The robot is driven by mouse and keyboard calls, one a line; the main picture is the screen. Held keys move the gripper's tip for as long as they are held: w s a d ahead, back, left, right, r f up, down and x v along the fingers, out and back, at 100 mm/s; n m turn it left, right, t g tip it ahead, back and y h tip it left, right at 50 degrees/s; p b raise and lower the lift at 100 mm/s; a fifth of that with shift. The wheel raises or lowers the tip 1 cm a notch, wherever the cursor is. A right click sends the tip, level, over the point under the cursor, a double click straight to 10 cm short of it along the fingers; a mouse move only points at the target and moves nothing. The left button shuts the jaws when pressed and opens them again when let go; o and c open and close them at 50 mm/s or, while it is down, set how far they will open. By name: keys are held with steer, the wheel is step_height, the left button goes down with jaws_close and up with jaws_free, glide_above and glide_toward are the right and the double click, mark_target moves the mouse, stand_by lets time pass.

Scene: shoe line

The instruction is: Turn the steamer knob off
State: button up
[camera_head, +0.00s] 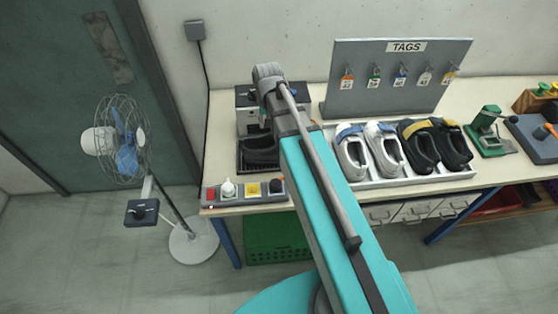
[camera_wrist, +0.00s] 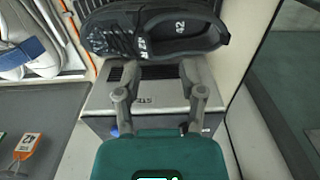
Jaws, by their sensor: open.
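The steamer (camera_head: 245,121) is a grey box with a dark top at the back left of the bench, partly hidden by my arm. It also shows in the wrist view (camera_wrist: 155,95), with partly covered lettering. A control strip (camera_head: 240,199) lies along the bench's front left edge. It carries a red button (camera_head: 211,193), a white knob-like part (camera_head: 228,188), a yellow label (camera_head: 253,190) and a dark knob (camera_head: 276,186). I cannot tell the knob's setting. My gripper (camera_wrist: 158,72) is open and empty over the steamer, its fingers apart; they are hidden in the head view.
A dark shoe (camera_head: 259,148) sits before the steamer; it also shows in the wrist view (camera_wrist: 180,32). A tray (camera_head: 420,181) of white and black shoes and a tag board (camera_head: 400,80) stand to the right. A fan (camera_head: 125,140) stands left of the bench.

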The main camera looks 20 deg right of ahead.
steer(key=s+f+n+b, duration=0.2)
steer(key=s+f+b, duration=0.3)
steer(key=s, duration=0.5)
steer(key=shift+d+f, duration=0.2)
steer(key=shift+f, duration=0.3)
steer(key=shift+s, duration=0.2)
steer(key=shift+f+b, duration=0.1)
steer(key=shift+b, duration=0.25)
